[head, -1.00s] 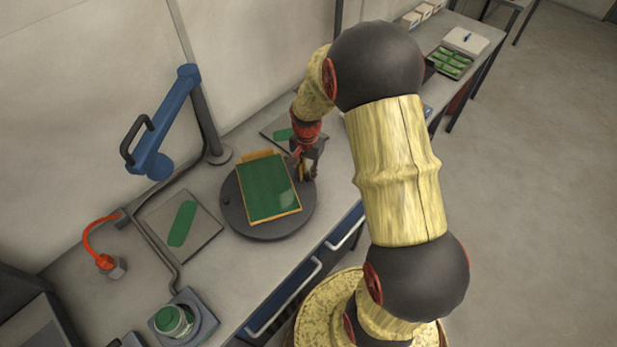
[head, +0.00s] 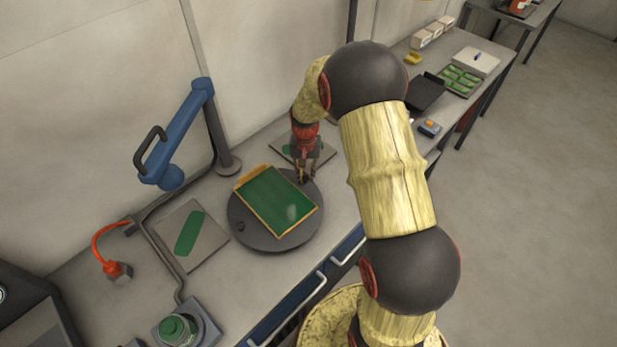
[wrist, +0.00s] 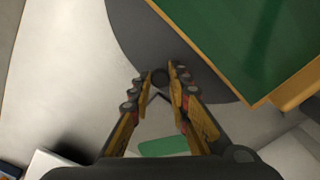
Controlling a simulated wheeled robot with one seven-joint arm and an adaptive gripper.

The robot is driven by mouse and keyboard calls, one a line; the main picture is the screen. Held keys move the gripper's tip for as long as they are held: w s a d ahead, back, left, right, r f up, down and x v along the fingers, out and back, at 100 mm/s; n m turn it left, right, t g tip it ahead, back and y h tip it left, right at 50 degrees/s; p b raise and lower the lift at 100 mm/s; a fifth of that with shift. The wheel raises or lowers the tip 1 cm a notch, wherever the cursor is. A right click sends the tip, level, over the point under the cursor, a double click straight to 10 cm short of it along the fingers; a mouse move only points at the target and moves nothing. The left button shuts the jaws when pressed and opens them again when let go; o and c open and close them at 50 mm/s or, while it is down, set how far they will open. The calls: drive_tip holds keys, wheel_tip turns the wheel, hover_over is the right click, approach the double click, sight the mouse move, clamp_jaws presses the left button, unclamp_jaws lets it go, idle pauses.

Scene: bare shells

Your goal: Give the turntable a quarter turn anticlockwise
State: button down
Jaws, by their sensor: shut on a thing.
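The turntable (head: 262,240) is a dark grey disc on the bench. A green board (head: 276,200) with an orange-yellow frame lies on it, set at a slant. In the wrist view the disc (wrist: 145,35) fills the upper middle, and a corner of the board (wrist: 250,45) is at upper right. My gripper (head: 302,179) is at the disc's far right rim, pointing down. In the wrist view my gripper (wrist: 161,80) is shut on a small dark round knob (wrist: 160,76) at the rim. The knob is mostly hidden in the head view.
A blue lamp-like arm on a post (head: 178,130) stands behind the disc. A grey plate with a green strip (head: 189,232) lies to its left, and another plate (head: 286,148) lies behind my gripper. An orange bent lamp (head: 115,268) and green button (head: 176,328) are at left.

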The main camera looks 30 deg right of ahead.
drive_tip(key=shift+w+r, duration=0.1)
drive_tip(key=shift+w, duration=0.3)
drive_tip(key=shift+w+a+n, duration=0.1)
drive_tip(key=shift+n, duration=0.2)
drive_tip(key=c, duration=1.7)
unclamp_jaws()
drive_tip(key=shift+o, duration=0.2)
wheel_tip(320, 180, up, 12)
